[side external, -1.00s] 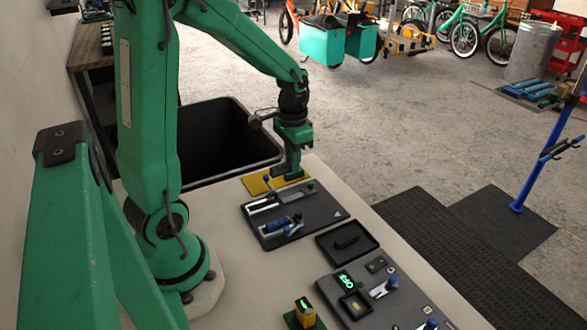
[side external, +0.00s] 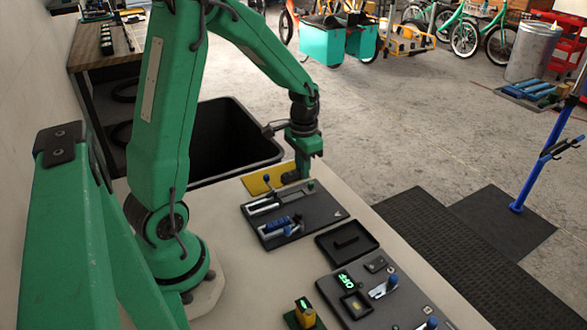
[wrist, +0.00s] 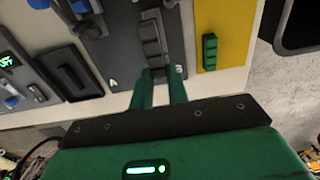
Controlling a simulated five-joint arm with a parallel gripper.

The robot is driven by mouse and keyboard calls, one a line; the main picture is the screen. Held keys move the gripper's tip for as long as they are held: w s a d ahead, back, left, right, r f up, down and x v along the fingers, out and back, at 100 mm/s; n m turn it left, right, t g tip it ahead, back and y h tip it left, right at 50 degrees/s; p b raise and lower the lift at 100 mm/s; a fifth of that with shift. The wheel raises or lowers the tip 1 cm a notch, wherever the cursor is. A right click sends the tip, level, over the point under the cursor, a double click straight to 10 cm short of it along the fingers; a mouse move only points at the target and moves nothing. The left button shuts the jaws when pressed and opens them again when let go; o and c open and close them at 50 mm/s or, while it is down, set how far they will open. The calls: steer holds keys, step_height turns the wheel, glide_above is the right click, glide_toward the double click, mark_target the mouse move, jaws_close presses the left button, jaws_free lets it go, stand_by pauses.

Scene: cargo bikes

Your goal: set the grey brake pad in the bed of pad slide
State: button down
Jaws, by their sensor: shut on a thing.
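My gripper (side external: 300,170) is low at the far end of the dark pad slide board (side external: 322,208), beside the yellow plate. In the wrist view my gripper (wrist: 160,82) is shut on the grey brake pad (wrist: 158,73), which shows only as a small dark piece between the green fingers. The pad slide (wrist: 150,35), a dark stepped fixture, lies just beyond the fingertips on the board. Whether the pad touches it cannot be told. In the side view the pad is hard to make out near the gripper.
A yellow plate (wrist: 235,25) with a green ribbed block (wrist: 209,52) lies to the right in the wrist view. A black tray (side external: 373,247) holding a dark piece is in front of the board. A large black bin (side external: 230,160) stands behind the table.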

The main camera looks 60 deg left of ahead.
mark_target(302, 194)
steer(key=shift+f, duration=0.15)
steer(key=shift+f, duration=1.9)
steer(key=shift+f, duration=0.7)
stand_by(0.4)
steer(key=c, duration=1.3)
jaws_free()
steer(key=shift+r, duration=3.9)
steer(key=shift+r, duration=0.1)
